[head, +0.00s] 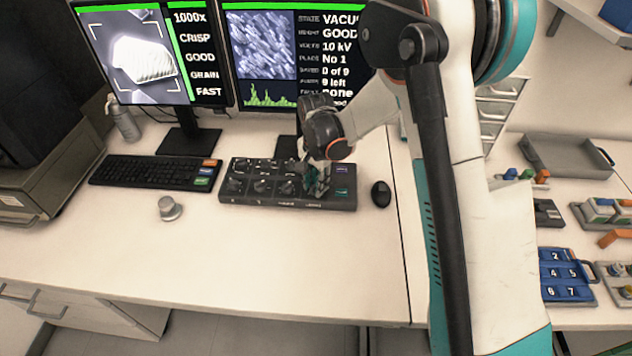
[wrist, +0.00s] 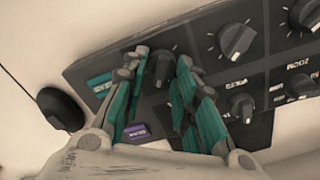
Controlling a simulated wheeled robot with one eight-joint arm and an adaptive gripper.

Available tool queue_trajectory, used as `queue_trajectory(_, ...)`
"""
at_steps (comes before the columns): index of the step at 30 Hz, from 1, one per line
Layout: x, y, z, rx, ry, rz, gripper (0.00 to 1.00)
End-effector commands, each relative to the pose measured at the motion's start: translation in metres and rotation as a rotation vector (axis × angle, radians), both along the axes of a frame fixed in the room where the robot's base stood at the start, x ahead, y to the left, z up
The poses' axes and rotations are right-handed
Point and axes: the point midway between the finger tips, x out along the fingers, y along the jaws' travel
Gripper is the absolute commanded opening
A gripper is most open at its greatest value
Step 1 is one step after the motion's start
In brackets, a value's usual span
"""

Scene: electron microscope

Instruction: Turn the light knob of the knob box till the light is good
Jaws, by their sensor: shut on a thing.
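The dark knob box (head: 240,197) lies on the desk in front of the monitors, with several knobs on its top. My gripper (head: 318,182) is over its right part, pointing down. In the wrist view, my gripper (wrist: 161,62) has its teal fingers on either side of a black knob (wrist: 163,72) and is shut on it. The knob is beside the green and purple buttons; its label is hidden or unreadable. The left monitor (head: 150,55) shows a bright grey sample and the words 1000x, CRISP, GOOD, GRAIN and FAST.
The right monitor (head: 260,45) shows a grainy picture and status lines, partly behind my arm. A keyboard (head: 150,172) and a small grey metal piece (head: 170,208) are left of the box. A mouse (head: 381,193) stands close on its right. The desk front is clear.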

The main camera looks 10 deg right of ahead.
Motion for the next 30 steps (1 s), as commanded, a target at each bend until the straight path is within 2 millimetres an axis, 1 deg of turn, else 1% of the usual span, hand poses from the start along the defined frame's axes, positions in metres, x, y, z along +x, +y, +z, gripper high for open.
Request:
queue_trajectory(8, 0.000, 0.000, 0.000, 0.001, -0.001, 0.001, 0.03)
queue_trajectory(9, 0.000, 0.000, 0.000, 0.001, -0.001, 0.001, 0.36)
queue_trajectory(10, 0.000, 0.000, 0.000, 0.001, -0.001, 0.001, 0.42)
queue_trajectory(11, 0.000, 0.000, 0.000, 0.001, -0.001, 0.001, 0.45)
queue_trajectory(20, 0.000, 0.000, 0.000, 0.000, 0.000, 0.002, 0.45)
queue_trajectory(23, 0.000, 0.000, 0.005, 0.000, 0.000, 0.002, 0.45)
queue_trajectory(26, 0.000, 0.000, 0.016, 0.000, 0.000, 0.002, 0.45)
queue_trajectory(30, 0.000, 0.000, 0.043, 0.000, 0.000, 0.002, 0.45)
